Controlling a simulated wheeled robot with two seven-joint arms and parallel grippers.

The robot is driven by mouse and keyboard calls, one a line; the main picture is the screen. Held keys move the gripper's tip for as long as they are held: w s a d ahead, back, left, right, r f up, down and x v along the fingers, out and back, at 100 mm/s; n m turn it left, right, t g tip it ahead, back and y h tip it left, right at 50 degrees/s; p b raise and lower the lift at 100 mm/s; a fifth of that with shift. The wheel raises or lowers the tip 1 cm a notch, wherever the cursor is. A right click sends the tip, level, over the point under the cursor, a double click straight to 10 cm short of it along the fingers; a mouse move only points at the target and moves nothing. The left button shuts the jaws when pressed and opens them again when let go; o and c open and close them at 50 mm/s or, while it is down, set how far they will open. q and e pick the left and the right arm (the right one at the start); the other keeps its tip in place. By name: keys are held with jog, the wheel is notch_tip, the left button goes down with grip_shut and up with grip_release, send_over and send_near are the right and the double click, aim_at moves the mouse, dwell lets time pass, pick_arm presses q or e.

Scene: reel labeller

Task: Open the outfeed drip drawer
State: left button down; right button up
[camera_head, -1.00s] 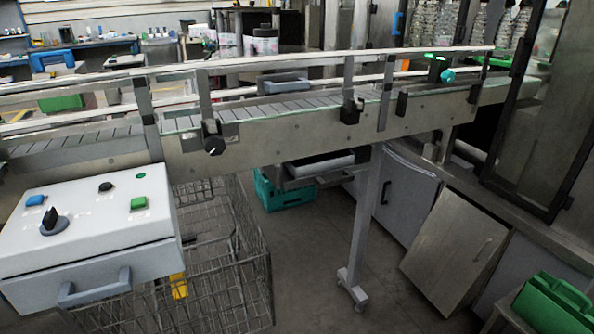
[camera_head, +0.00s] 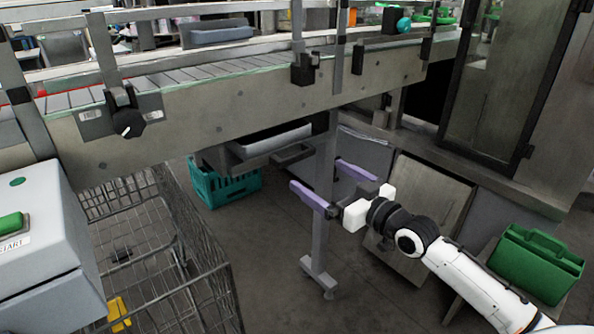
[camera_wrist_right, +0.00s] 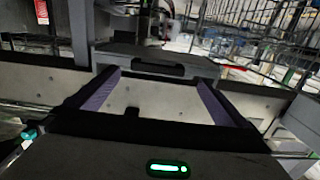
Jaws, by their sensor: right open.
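The outfeed drip drawer (camera_head: 268,142) is a shallow grey tray hung under the conveyor, with a dark bar handle (camera_head: 293,155) on its front. In the right wrist view the drawer (camera_wrist_right: 160,54) is straight ahead, with a dark handle slot. I cannot tell whether it is fully closed. My right gripper (camera_head: 317,174) has two purple fingers, spread wide and empty, pointing at the drawer's handle. In the wrist view the fingers (camera_wrist_right: 159,79) frame the handle from either side, apparently short of it. My left gripper is not in view.
A wire cart (camera_head: 190,265) and the control box (camera_head: 40,250) are at left. A teal crate (camera_head: 228,186) sits on the floor below. A green caddy (camera_head: 537,262) is at right.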

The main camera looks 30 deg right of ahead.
aim_at(299, 158)
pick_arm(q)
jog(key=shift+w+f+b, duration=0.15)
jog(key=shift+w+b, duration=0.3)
pick_arm(e)
jog(key=w, duration=1)
jog(key=shift+w+a+r, duration=0.2)
jog(key=shift+w+r, duration=0.05)
jog(key=shift+r, duration=0.15)
jog(key=shift+c, duration=0.3)
